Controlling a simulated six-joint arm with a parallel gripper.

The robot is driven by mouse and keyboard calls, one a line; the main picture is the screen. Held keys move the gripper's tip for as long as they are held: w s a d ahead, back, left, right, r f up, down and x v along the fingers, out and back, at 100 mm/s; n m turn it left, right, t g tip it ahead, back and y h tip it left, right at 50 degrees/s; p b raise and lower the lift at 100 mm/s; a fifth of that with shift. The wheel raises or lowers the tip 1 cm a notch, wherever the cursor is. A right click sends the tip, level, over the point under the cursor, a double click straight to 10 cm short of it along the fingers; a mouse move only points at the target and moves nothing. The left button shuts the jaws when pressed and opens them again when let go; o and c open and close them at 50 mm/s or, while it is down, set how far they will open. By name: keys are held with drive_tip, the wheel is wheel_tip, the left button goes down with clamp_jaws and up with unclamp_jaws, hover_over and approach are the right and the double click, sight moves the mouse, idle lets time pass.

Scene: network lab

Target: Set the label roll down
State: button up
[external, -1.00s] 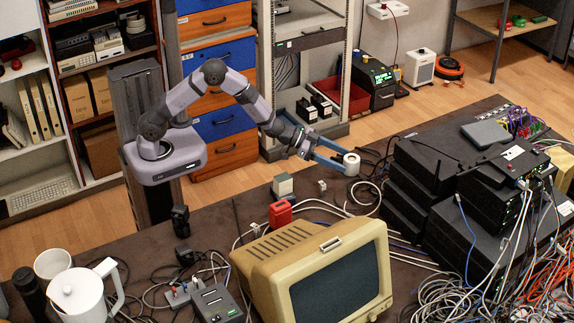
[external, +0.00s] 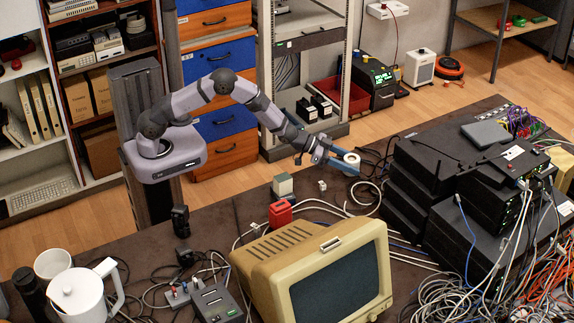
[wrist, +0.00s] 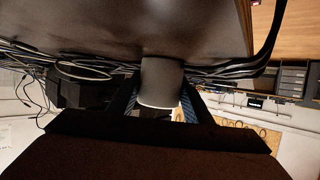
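The label roll (external: 352,158) is a small whitish ring in the external view, at the far side of the dark table, behind the beige monitor. My gripper (external: 352,161) comes in from the left with its blue fingers on either side of the roll. In the wrist view the roll (wrist: 161,80) looks dark with a pale lower rim and fills the space between the fingers (wrist: 160,98), whose blue textured pads lie against its sides. My gripper is shut on it. I cannot tell whether the roll touches the table.
Loose cables (external: 366,198) lie just in front of the roll. A stack of black network boxes (external: 405,181) stands to the right. The beige monitor (external: 318,268), a red block (external: 280,214) and a small pale-topped box (external: 283,184) stand nearer and left.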

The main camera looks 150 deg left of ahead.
sight(352, 158)
drive_tip(key=c, duration=0.5)
drive_tip(key=shift+r, duration=0.1)
wheel_tip(352, 158, up, 10)
drive_tip(key=shift+p, duration=0.3)
